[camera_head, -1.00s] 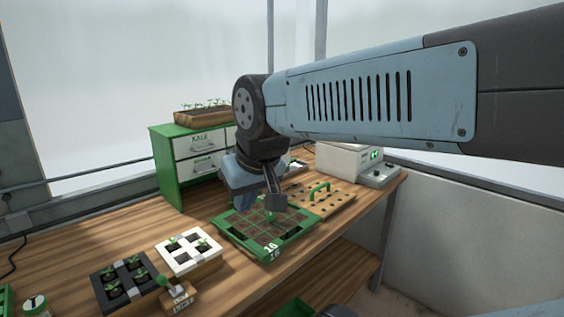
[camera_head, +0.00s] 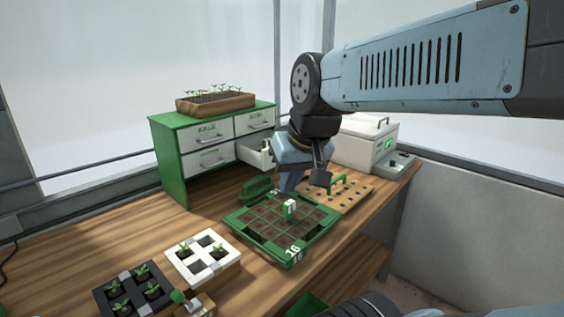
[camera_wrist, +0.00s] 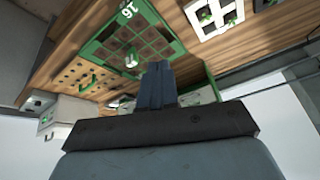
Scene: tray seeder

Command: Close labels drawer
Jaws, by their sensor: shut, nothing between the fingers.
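The green cabinet (camera_head: 170,165) stands at the back of the bench with white-fronted drawers. Its lower right drawer (camera_head: 252,156) is pulled out, with small items showing inside. The other drawers look shut. I cannot read a label on the open drawer's front. My gripper (camera_head: 289,186) is shut and empty, above the back of the green seed tray, to the right of and in front of the open drawer. In the wrist view, my closed fingers (camera_wrist: 157,82) point toward the tray.
The green seed tray (camera_head: 236,223) fills the middle of the bench. A pegboard-like wooden plate (camera_head: 350,196) and a white machine (camera_head: 362,150) are to the right. A green-handled tool (camera_head: 257,187) lies before the cabinet. White (camera_head: 183,262) and black (camera_head: 107,298) seedling trays are in front.

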